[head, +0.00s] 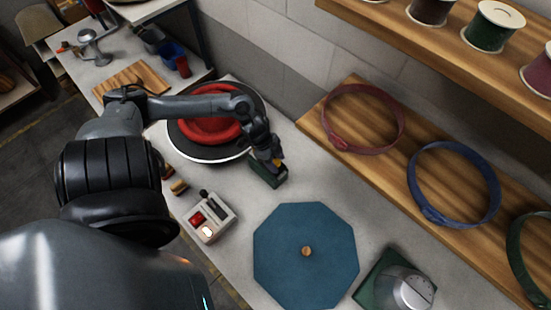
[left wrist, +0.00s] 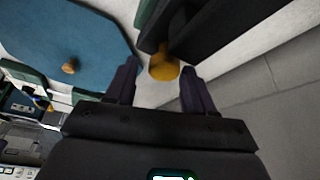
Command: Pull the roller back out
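A dark green block (head: 266,173) stands on the grey bench between the round red press (head: 184,124) and the blue octagonal plate (head: 306,278). A yellow-orange knob (left wrist: 164,68) projects from its dark body (left wrist: 210,28); I take this to be the roller unit, but the roller itself is hidden. My left gripper (head: 277,159) is at the knob. In the left wrist view, its two dark fingers (left wrist: 159,78) are open on either side of the knob, with gaps showing. I cannot tell whether either finger touches it. My right gripper is not in view.
A control box (head: 208,219) with a red button and a lit button stands near the bench's front edge. Coloured hoops (head: 453,185) lie on the wooden board at right. Spools (head: 492,27) stand on a shelf above.

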